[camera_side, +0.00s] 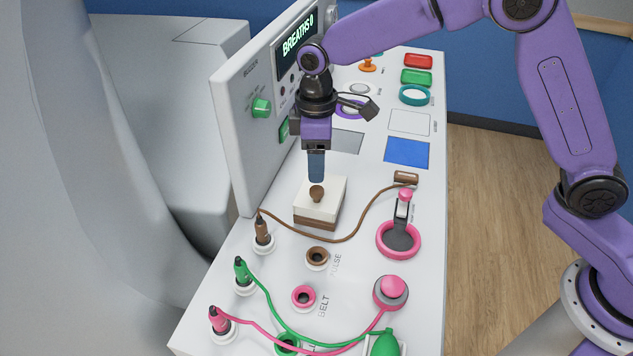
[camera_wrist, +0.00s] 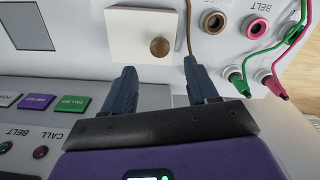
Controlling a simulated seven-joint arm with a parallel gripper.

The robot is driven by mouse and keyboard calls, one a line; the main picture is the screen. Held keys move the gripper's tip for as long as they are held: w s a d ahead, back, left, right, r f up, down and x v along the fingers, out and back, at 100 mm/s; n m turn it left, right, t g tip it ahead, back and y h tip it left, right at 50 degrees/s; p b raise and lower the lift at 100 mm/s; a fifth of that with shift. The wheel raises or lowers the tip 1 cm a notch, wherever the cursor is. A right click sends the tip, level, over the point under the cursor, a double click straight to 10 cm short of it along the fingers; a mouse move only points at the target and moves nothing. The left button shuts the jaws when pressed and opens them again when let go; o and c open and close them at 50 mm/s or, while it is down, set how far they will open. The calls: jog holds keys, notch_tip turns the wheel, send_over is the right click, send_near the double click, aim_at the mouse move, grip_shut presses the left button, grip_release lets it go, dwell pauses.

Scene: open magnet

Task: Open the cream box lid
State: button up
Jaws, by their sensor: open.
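The cream box lid (camera_side: 321,202) sits flat on a brown box base (camera_side: 315,222) on the white console top. A round brown knob (camera_side: 317,192) stands on the lid. In the wrist view the lid (camera_wrist: 127,33) lies ahead of the fingers, with its knob (camera_wrist: 160,47) towards the right side of the lid. My gripper (camera_side: 316,180) points down just above the lid, close to the knob. In the wrist view my gripper (camera_wrist: 160,80) is open and empty, its fingers spread apart with the knob beyond them. The box base is hidden in the wrist view.
An upright panel (camera_side: 255,135) stands left of the box. A brown cable (camera_side: 345,238) curves around the box's front and right. Brown, green and pink plugs stand front left. A pink ring handle (camera_side: 398,240) is to the right. A blue square (camera_side: 407,152) lies behind right.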

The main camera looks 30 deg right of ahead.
aim_at(316, 189)
notch_tip(316, 189, down, 7)
jog(key=shift+r, duration=0.1)
dwell(0.3)
grip_shut()
